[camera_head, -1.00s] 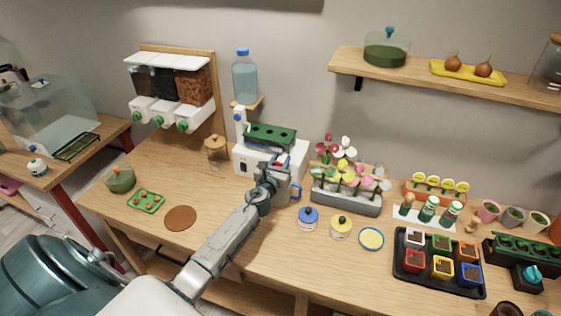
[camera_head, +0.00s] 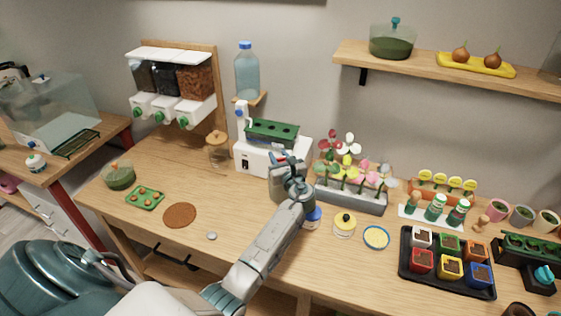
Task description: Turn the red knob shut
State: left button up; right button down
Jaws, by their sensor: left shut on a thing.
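The white machine (camera_head: 255,158) stands at the back of the wooden bench, with a green tray (camera_head: 272,133) on top. My left gripper (camera_head: 283,160) is at the front right of this machine. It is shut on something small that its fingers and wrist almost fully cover. That spot is where the red knob seems to be, with only a trace of red near the fingers. How far the knob is turned cannot be seen. My right gripper is not in view.
A planter of flowers (camera_head: 349,195) stands close right of my left gripper. A water bottle (camera_head: 247,72) stands behind. The bench left of my arm is fairly clear.

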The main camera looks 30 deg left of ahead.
pick_arm(q)
jog(key=shift+s+a+f+n+g+y+b, duration=0.1)
jog(key=shift+s+n+g+y+b, duration=0.3)
jog(key=shift+n+g+b, duration=1.55)
jog(key=shift+s+r+n+g+y+b, duration=0.1)
jog(key=shift+n+g+y+b, duration=0.85)
jog(key=shift+g, duration=1.95)
jog(key=shift+s+a+f+n+g+y+b, duration=0.2)
jog(key=shift+n+g+b, duration=0.65)
jog(key=shift+n+g, duration=1.4)
jog(key=shift+s+d+r+g, duration=0.1)
jog(key=shift+d+r+g, duration=0.1)
jog(key=shift+g, duration=0.2)
jog(key=o, duration=1)
jog(key=shift+c, duration=0.2)
jog(key=b+v, duration=0.4)
jog(key=v, duration=0.6)
jog(key=shift+d, duration=0.35)
